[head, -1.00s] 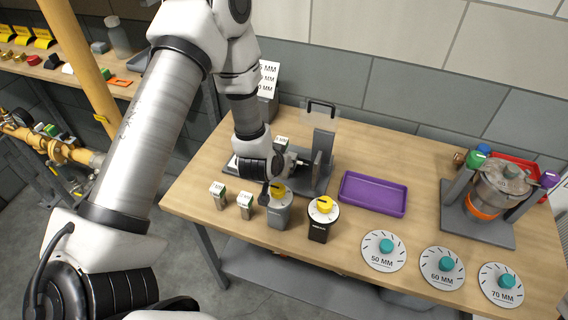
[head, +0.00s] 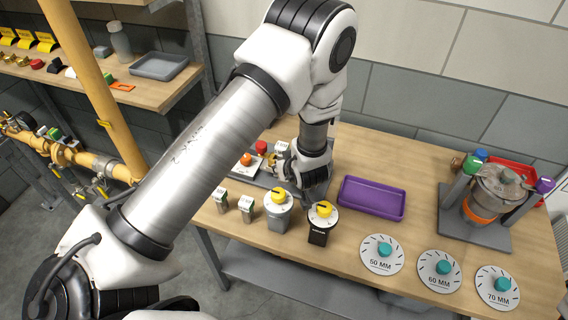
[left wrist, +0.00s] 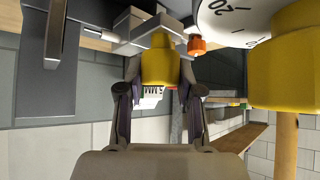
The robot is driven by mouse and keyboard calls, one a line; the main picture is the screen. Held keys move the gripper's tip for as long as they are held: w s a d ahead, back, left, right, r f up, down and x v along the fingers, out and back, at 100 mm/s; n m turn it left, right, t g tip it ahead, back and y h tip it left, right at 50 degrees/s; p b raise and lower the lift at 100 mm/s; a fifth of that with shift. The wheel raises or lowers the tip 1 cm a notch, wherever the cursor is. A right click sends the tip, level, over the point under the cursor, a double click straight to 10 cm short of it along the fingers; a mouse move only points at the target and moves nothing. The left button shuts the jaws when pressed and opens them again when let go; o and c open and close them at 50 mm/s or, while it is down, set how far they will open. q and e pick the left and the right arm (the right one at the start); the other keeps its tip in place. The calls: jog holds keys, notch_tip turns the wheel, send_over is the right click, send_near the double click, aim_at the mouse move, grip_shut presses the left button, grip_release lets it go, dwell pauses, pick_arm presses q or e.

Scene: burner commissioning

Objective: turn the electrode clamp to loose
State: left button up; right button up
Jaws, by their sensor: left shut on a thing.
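A yellow knob (left wrist: 158,62), which I take to be the electrode clamp, sits between my left gripper's fingers (left wrist: 158,80) in the left wrist view. The fingers are shut on it from both sides, and the picture is upside down. In the head view my left gripper (head: 290,160) is at the grey fixture behind the dial boxes; its hand and arm hide most of the fixture and the held knob. The clamp's marks are not readable. My right gripper is in neither view.
A grey box (head: 278,222) and a black box (head: 318,236), each with a yellow-knobbed dial, stand close in front. A second yellow knob (left wrist: 290,60) shows large at right in the wrist view. A purple tray (head: 372,198) lies to the right.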

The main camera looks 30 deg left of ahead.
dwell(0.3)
pick_arm(q)
jog(key=o, duration=1.2)
jog(key=shift+c, duration=0.2)
jog(key=shift+s+d+r, duration=0.15)
jog(key=shift+d+r, duration=0.15)
jog(key=v, duration=0.6)
jog(key=shift+s+d+r, duration=0.2)
jog(key=shift+d+r, duration=0.05)
